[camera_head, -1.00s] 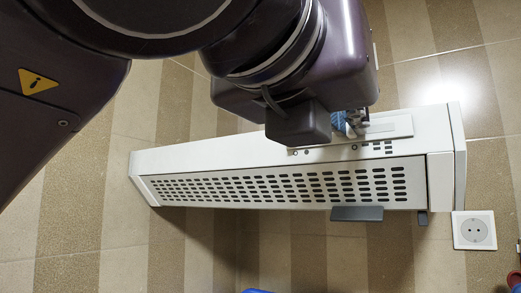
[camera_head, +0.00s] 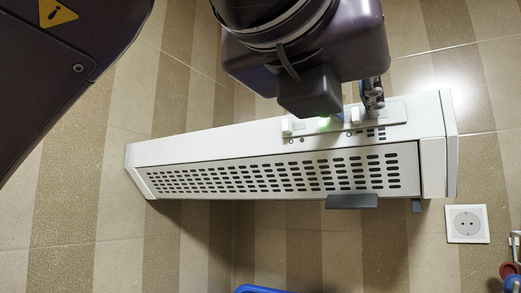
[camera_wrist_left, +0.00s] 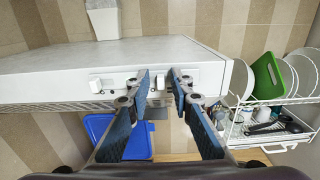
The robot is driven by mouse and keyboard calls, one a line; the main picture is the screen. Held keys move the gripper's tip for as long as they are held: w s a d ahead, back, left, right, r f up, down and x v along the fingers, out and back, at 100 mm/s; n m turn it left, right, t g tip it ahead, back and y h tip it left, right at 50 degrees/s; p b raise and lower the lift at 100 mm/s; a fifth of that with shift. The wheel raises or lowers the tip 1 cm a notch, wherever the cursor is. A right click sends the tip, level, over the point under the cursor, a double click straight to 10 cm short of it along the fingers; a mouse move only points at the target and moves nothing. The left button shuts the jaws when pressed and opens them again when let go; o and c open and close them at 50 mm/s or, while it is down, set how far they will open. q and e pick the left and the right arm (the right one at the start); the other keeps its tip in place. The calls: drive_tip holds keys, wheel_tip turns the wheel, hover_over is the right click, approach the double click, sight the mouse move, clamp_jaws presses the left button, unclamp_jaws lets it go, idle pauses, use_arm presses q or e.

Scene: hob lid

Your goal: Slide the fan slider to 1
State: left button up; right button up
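A white range hood (camera_head: 290,150) shows in the head view, with a pale control strip (camera_head: 388,113) along its edge. A small white slider knob (camera_head: 287,127) stands on the strip's left part, and a green glow lies beside it. In the left wrist view the strip carries white knobs, one at the left (camera_wrist_left: 95,84) and one at the right (camera_wrist_left: 187,80), partly behind a finger. My left gripper (camera_wrist_left: 158,76) is open in front of the strip, with a gap between its fingertips. Contact with a knob cannot be told. My right gripper is out of view.
A dish rack (camera_wrist_left: 265,125) with plates and a green board (camera_wrist_left: 268,76) stands at the right in the wrist view. A blue container (camera_wrist_left: 100,128) lies below the hood. A wall socket (camera_head: 466,223) is beside the hood.

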use_arm(q)
drive_tip(key=shift+s, duration=0.1)
drive_tip(key=v, duration=1.2)
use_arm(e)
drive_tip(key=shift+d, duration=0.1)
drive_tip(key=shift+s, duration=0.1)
